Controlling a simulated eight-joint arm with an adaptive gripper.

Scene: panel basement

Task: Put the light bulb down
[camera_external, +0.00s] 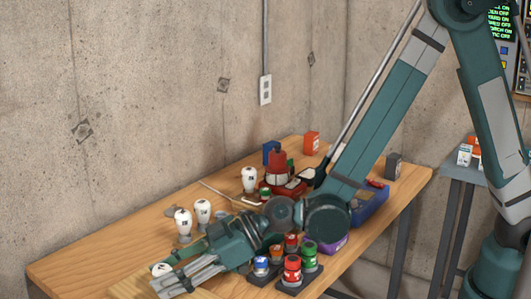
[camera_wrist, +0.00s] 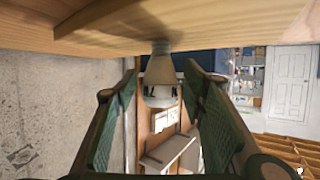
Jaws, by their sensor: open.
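A white light bulb (camera_external: 161,268) is at the front-left end of the wooden table, partly hidden by my gripper (camera_external: 172,279). In the wrist view, which looks upside down, the bulb (camera_wrist: 160,72) shows between my fingertips, its grey base against the wooden surface (camera_wrist: 220,22). My green-padded fingers are apart, with a visible gap on each side of the bulb. Three more white bulbs stand on the table: one (camera_external: 183,221) and another (camera_external: 203,210) behind my gripper, and a third (camera_external: 249,179) farther back.
Red (camera_external: 292,270), green (camera_external: 309,258) and blue-topped (camera_external: 261,266) items stand on dark bases right of my gripper. A red lantern-like item (camera_external: 278,166), an orange box (camera_external: 312,143) and a blue bin (camera_external: 369,205) are farther back. The table's left end (camera_external: 95,255) is largely clear.

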